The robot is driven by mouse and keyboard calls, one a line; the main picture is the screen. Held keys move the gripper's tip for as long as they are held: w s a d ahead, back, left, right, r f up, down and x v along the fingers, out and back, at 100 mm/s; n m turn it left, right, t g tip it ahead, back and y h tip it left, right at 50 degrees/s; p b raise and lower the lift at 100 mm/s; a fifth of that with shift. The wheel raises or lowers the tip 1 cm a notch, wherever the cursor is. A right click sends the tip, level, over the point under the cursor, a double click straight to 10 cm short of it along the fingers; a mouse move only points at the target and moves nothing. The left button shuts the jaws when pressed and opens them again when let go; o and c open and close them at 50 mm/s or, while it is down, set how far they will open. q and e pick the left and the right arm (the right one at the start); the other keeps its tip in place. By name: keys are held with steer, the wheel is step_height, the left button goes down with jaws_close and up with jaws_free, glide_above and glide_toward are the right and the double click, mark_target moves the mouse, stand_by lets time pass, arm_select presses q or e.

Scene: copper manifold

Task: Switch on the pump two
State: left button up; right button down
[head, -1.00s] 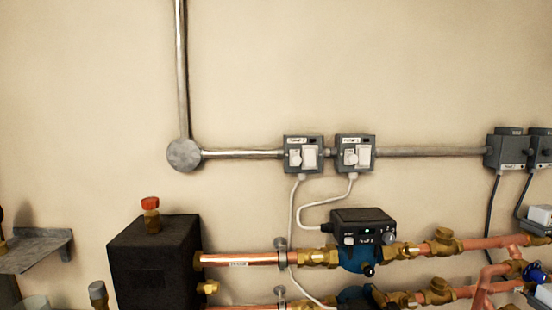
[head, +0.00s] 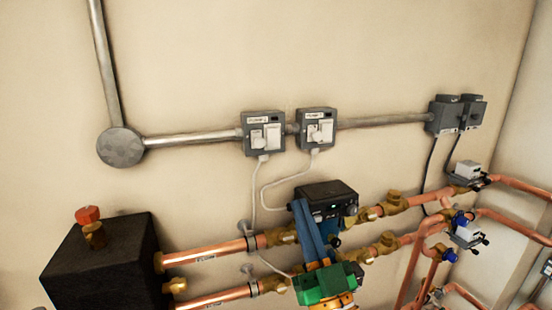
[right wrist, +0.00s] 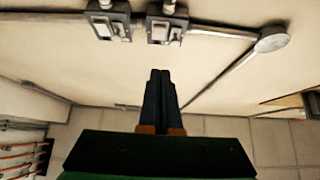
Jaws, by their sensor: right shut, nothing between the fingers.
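Two grey switch boxes with white switches hang side by side on the wall conduit in the head view: a left box (head: 263,133) and a right box (head: 316,128). Their small labels are hard to read. The left box's cable runs down behind the upper pipe. The right box's cable runs to the black-topped upper pump (head: 326,199). My right gripper (head: 300,205), blue fingers on a green body, is shut and empty, below the boxes and in front of the pump. In the right wrist view its fingertips (right wrist: 160,72) point toward the wall, apart from the boxes. My left gripper is out of view.
Copper pipes (head: 215,253) with brass valves run below the boxes. A black block (head: 105,265) with a red-capped fitting stands at the lower left. More grey boxes (head: 443,115) are on the right.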

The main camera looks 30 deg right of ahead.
mark_target(271, 143)
steer(key=x, duration=0.4)
steer(key=w+f+x, duration=0.1)
steer(key=x, duration=0.3)
steer(key=b+x, duration=0.1)
steer(key=x, duration=0.3)
steer(key=shift+w+f, duration=0.3)
steer(key=shift+f, duration=0.05)
steer(key=shift+w+d+f, duration=0.1)
steer(key=shift+w+f, duration=0.1)
steer(key=shift+w, duration=0.2)
